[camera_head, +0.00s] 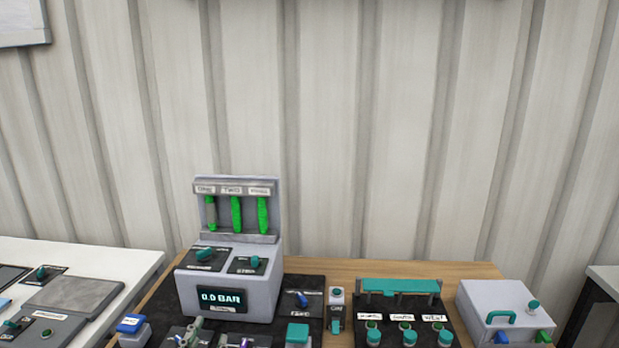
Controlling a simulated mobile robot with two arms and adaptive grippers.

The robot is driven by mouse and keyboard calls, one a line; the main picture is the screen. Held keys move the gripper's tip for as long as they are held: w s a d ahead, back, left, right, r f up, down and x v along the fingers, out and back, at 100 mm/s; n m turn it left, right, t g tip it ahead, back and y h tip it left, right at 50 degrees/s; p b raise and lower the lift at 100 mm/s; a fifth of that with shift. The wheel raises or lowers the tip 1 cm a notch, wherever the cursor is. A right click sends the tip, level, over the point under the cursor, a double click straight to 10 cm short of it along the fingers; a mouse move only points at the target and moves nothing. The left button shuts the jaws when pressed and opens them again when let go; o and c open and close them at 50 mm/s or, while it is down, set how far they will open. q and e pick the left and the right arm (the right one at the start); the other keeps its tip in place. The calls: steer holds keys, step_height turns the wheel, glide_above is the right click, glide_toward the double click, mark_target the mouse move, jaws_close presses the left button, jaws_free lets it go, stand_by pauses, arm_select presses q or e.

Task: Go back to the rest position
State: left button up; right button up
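A grey console (228,285) stands on the wooden table (385,268), left of centre. It has three tubes with green in them under labels, and its display (221,299) reads 0.0 BAR. Two teal knobs sit on its sloped panel. At the bottom edge, small grey and teal parts (193,331) are cut off by the frame; I cannot tell whether any of them belongs to my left gripper. Whether it is open or shut does not show. My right gripper is out of view.
Right of the console are a black panel with several teal knobs (404,291) and a grey box (505,307) with a teal handle. A blue-topped button box (131,326) is at the lower left. A white table (88,258) stands left. The space before the wall is clear.

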arm_select(q)
steer(key=s+a+f+n+g+y, duration=0.1)
steer(key=s+a+f+n+g, duration=0.15)
steer(key=s+f+g, duration=0.75)
steer(key=s+d+f+m+g+h, duration=0.1)
steer(key=s+f+g, duration=0.1)
steer(key=s+f, duration=0.45)
steer(key=s+f+g, duration=0.1)
steer(key=s+f, duration=0.3)
steer(key=s, duration=0.5)
step_height(320, 180, down, 25)
steer(key=s+g, duration=0.2)
steer(key=s+a+f+g, duration=0.1)
steer(key=s+a+f, duration=0.2)
steer(key=s+f, duration=1.4)
steer(key=shift+s+f, duration=0.2)
steer(key=shift+f, duration=0.05)
steer(key=shift+m, duration=0.25)
